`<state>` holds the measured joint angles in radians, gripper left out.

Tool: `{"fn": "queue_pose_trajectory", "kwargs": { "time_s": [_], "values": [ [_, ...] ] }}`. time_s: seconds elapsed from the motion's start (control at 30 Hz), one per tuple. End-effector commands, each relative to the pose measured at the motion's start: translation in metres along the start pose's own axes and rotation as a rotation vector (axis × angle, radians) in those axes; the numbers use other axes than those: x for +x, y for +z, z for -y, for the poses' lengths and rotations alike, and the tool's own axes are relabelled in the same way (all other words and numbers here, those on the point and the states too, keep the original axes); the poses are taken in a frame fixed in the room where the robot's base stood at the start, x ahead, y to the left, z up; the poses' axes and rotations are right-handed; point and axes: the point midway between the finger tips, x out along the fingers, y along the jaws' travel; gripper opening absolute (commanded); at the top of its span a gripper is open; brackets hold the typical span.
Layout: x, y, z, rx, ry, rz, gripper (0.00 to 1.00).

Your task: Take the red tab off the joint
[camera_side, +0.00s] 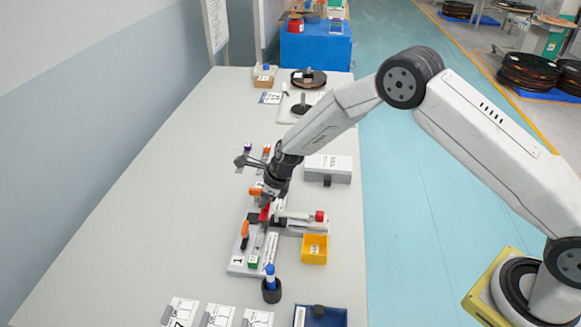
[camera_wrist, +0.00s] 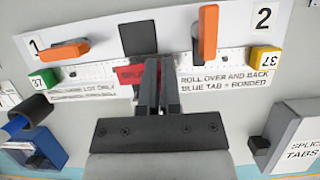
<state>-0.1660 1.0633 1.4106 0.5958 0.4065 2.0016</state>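The red tab (camera_wrist: 129,75), with partly hidden lettering, lies across the white printed strip (camera_wrist: 215,62) in the wrist view, between the station's numbered ends. My gripper (camera_wrist: 160,62) is over the strip at the tab's right end, with its two dark fingers close together and a narrow gap between them. The fingers hide the tab's right end, so I cannot tell whether they pinch it. In the side view, my gripper (camera_side: 266,207) is low over the station, with red (camera_side: 264,214) showing at its tip. The joint under the tab is hidden.
Orange clamp levers (camera_wrist: 63,50) and (camera_wrist: 208,32) flank the fingers. A green block (camera_wrist: 43,79) and yellow block (camera_wrist: 264,60) mark the ends. The table's left side is clear.

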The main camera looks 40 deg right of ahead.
Motion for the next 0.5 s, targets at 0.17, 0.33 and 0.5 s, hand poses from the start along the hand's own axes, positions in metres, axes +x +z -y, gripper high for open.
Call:
{"fn": "queue_pose_trajectory", "kwargs": {
  "time_s": [0.17,0.33,0.5],
  "values": [
    [-0.021,0.001,-0.005,0.001,0.0,0.0,0.0],
    [-0.043,-0.003,-0.013,0.001,-0.001,0.002,0.0],
    [-0.068,-0.009,-0.023,0.0,-0.001,0.002,0.0]
  ]
}}
